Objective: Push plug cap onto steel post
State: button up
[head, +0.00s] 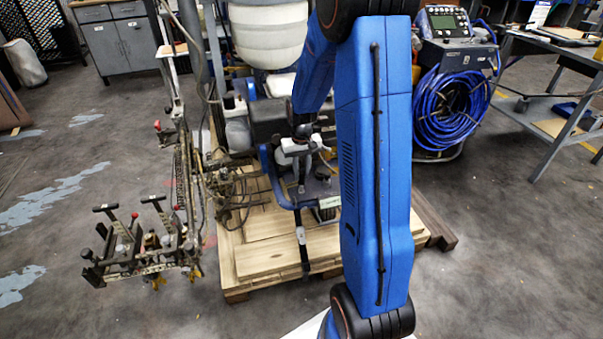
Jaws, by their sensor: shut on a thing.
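My gripper (301,178) hangs from the end of my blue arm, in the middle of the head view, pointing down over the line striper (268,122). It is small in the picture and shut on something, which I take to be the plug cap. The cap itself is too small to make out. The steel post cannot be told apart from the dark machine parts below and around the gripper. I cannot tell whether cap and post touch.
The striper stands on a wooden pallet (262,259), with a white tank (268,35) behind my gripper. Its metal frame with levers (125,245) juts out left. A blue hose reel (452,108) and a workbench (560,60) stand right.

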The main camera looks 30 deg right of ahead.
jog(key=shift+f, duration=1.75)
dwell(1.2)
jog(key=o, duration=1.4)
jog(key=shift+r, duration=3.5)
